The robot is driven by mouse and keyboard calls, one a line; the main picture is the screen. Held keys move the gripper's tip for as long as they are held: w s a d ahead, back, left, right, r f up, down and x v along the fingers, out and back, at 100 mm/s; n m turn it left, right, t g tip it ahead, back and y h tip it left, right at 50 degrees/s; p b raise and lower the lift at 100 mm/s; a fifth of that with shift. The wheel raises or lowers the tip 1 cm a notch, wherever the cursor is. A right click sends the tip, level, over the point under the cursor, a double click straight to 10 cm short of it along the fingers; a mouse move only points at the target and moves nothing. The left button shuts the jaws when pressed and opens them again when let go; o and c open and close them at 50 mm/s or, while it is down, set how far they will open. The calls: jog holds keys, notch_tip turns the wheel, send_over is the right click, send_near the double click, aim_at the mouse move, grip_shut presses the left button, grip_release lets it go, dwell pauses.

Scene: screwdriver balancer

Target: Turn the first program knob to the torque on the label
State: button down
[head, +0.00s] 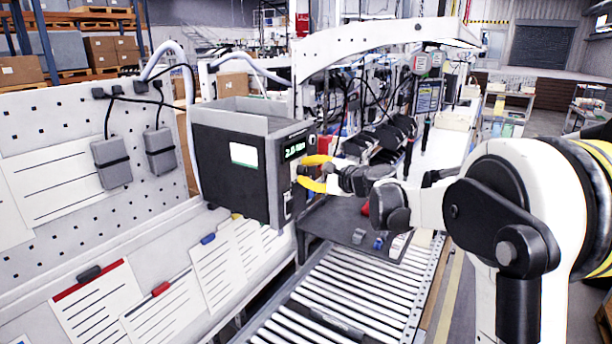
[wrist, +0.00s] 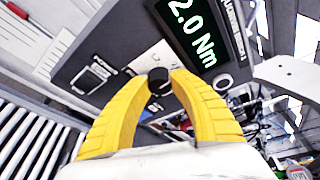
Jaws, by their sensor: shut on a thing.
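The controller (head: 236,170) is a dark grey box left of centre in the head view, with a label on its side. Its green display (wrist: 193,32) reads 2.0 Nm in the wrist view. A small black knob (wrist: 158,80) sits on the panel below the display. My gripper (head: 305,172) has yellow fingers and reaches the controller's front from the right. In the wrist view the two fingertips (wrist: 160,82) close on the knob from both sides. The label's writing (head: 243,155) is too small to read.
A roller conveyor (head: 335,295) runs below the controller. A dark tray (head: 345,225) with small parts stands under my gripper. A sloped board with paper sheets (head: 97,308) is at the left. Hanging tools and cables (head: 385,135) are close behind my gripper.

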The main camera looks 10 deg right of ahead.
jog(key=n+t+b, duration=0.1)
jog(key=n+b, duration=0.3)
jog(key=shift+f+t+b, duration=0.2)
jog(key=shift+t+b, duration=0.15)
jog(key=shift+t, duration=0.05)
jog(key=n+t+b, duration=0.1)
jog(key=n+b, duration=0.2)
jog(key=n, duration=0.2)
jog(key=shift+r+y, duration=0.15)
jog(key=shift+y, duration=0.15)
jog(key=shift+n+t, duration=0.3)
jog(key=shift+n, duration=0.1)
jog(key=c, duration=1.4)
grip_release()
jog(key=v, duration=1.2)
jog(key=shift+b, duration=0.3)
